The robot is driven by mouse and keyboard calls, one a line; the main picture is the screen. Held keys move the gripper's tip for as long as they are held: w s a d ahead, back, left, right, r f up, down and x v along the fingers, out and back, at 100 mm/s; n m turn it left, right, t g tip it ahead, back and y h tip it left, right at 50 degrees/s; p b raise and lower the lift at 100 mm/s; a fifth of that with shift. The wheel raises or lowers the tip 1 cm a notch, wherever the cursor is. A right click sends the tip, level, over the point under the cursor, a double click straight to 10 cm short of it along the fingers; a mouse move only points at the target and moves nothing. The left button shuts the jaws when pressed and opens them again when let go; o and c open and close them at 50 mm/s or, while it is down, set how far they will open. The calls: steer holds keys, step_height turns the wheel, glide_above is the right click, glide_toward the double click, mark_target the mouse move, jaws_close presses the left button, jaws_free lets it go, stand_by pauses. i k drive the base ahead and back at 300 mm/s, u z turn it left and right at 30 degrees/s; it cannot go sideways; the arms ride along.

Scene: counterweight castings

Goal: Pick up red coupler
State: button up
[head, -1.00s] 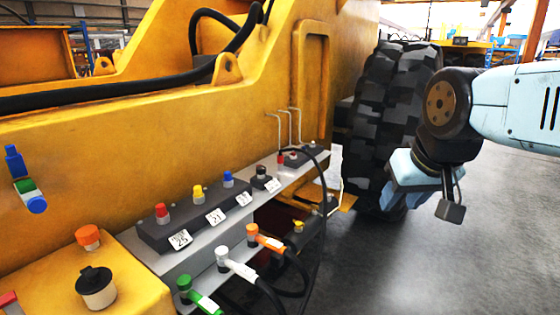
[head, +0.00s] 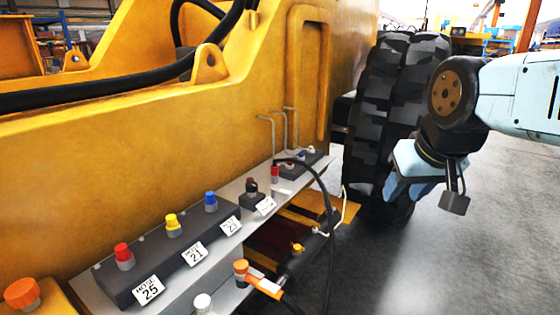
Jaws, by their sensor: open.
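A red coupler (head: 123,252) with a grey base stands upright on a dark block, above the label "HOSE 25" (head: 149,290). Yellow (head: 173,221) and blue (head: 210,200) couplers stand behind it on the same block, above labels 21 and 23. A second, smaller red fitting (head: 275,174) is farther along the grey shelf, by a black hose. My gripper (head: 428,198) hangs at the right in front of the big tyre, open, far from the couplers and touching none of them.
The yellow machine wall (head: 150,150) closes off the left. A black hose (head: 330,225) arches over the shelf's far end. Grey floor (head: 450,270) at the right is clear.

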mark_target(275, 168)
steer(key=i, duration=1)
steer(key=u, duration=0.1)
